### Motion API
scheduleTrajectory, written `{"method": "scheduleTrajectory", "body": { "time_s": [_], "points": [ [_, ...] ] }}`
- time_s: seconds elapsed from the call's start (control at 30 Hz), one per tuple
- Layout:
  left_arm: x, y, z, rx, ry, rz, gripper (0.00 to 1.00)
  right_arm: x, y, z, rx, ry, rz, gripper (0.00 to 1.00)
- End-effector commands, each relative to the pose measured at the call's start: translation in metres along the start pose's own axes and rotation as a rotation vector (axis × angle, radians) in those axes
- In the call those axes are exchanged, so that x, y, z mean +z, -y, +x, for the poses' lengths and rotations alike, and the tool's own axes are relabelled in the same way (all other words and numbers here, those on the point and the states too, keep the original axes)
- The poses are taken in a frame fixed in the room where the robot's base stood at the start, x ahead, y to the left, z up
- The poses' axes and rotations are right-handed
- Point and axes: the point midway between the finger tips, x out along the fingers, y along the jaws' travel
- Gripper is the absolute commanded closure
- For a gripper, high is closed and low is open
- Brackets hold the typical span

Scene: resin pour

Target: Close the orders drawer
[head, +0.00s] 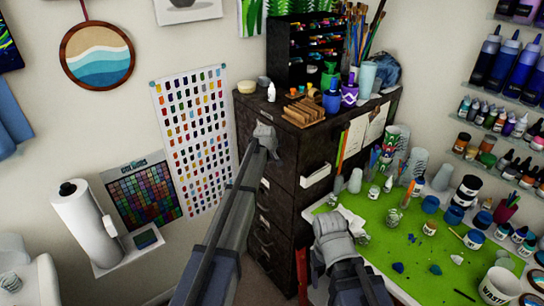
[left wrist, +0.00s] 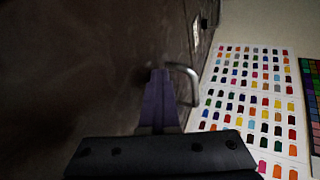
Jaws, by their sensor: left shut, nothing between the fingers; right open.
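The dark metal cabinet (head: 283,190) with a column of drawers stands in the middle of the head view. No drawer label is readable, so I cannot tell which is the orders drawer. My left gripper (head: 265,132) is shut and empty at the upper part of the drawer side. My arm hides part of the upper drawers. My right gripper (head: 333,222) is open and empty by the workbench.
Brushes, pots and a wooden rack (head: 303,111) crowd the cabinet top. The green bench mat (head: 395,235) right of the cabinet holds many jars and cups. A paper towel roll (head: 85,222) and a colour chart (head: 190,135) are at the left.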

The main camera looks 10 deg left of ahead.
Motion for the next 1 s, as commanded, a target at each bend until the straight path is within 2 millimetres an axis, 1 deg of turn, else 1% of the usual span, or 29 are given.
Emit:
{"method": "scheduleTrajectory", "body": {
  "time_s": [0.03,0.2,0.33,0.47,0.63,0.67,0.7,1.0],
  "points": [
    [-0.001,-0.006,0.002,0.012,-0.004,0.000,1.00,0.000,0.000,0.000,0.000,0.000,0.000,0.33],
    [-0.001,-0.006,0.002,0.013,-0.004,0.000,1.00,0.000,0.000,0.000,0.000,0.000,0.000,0.33],
    [0.000,-0.003,-0.001,0.013,-0.003,0.000,1.00,0.000,0.000,0.000,0.000,0.000,0.000,0.33],
    [0.002,0.007,-0.007,0.011,-0.002,0.000,1.00,0.000,0.000,-0.001,0.000,0.000,0.000,0.33],
    [0.006,0.029,-0.020,0.006,-0.001,-0.001,1.00,0.000,0.000,-0.001,0.000,0.000,0.000,0.33],
    [0.005,0.030,-0.026,0.006,0.000,0.001,1.00,0.000,0.000,-0.006,0.000,0.000,0.000,0.33],
    [0.003,0.026,-0.038,0.006,0.000,0.002,1.00,0.001,-0.002,-0.017,0.000,0.000,0.002,0.33],
    [0.003,0.027,-0.096,0.004,0.001,0.002,1.00,0.004,-0.006,-0.064,-0.002,0.001,0.007,0.33]
  ]
}}
